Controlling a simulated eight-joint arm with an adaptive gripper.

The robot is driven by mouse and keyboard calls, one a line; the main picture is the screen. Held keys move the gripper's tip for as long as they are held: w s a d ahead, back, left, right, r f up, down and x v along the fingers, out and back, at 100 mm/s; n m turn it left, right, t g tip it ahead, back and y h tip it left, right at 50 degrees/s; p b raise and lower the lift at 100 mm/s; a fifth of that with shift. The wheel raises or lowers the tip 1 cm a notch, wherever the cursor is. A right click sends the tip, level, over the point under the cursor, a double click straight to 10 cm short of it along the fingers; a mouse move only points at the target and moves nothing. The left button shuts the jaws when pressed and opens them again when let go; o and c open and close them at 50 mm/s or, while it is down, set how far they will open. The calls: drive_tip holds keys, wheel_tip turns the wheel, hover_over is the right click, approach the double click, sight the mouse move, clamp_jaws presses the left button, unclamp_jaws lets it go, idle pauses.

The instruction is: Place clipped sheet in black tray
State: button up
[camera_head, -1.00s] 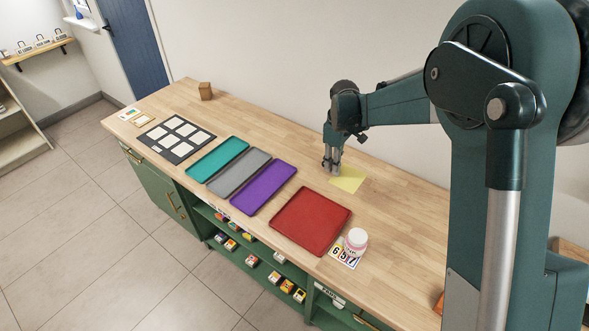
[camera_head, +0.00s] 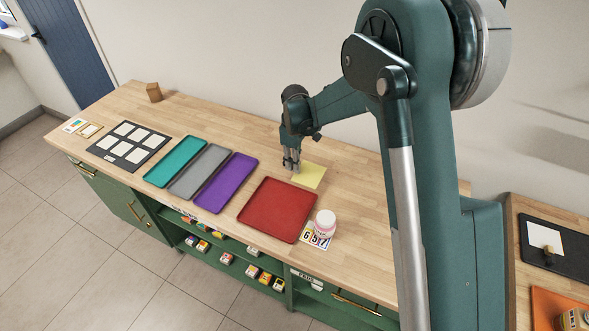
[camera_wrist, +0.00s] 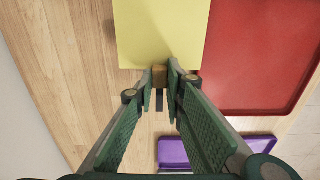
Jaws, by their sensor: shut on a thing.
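A yellow sheet (camera_head: 309,176) is at the bench behind the red tray; I cannot tell whether it lies flat or is slightly raised. In the wrist view the sheet (camera_wrist: 160,30) has a small wooden clip (camera_wrist: 159,76) at its near edge. My gripper (camera_head: 291,168) is at the sheet's left end, pointing down. In the wrist view its fingertips (camera_wrist: 172,80) are shut on the clip.
The red tray (camera_head: 277,209) is beside the sheet, with purple (camera_head: 224,183), grey (camera_head: 199,172) and teal (camera_head: 175,162) trays further left. A black board with white squares (camera_head: 106,151) lies beyond them. A white jar (camera_head: 325,222) stands near the front edge. An orange tray (camera_head: 548,303) is below the black one.

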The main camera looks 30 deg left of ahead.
drive_tip(key=shift+f, duration=1.55)
drive_tip(key=shift+f, duration=0.2)
drive_tip(key=o, duration=0.7)
drive_tip(key=shift+r, duration=0.15)
wheel_tip(320, 180, up, 12)
drive_tip(key=shift+r, duration=0.1)
drive_tip(key=shift+d, duration=0.1)
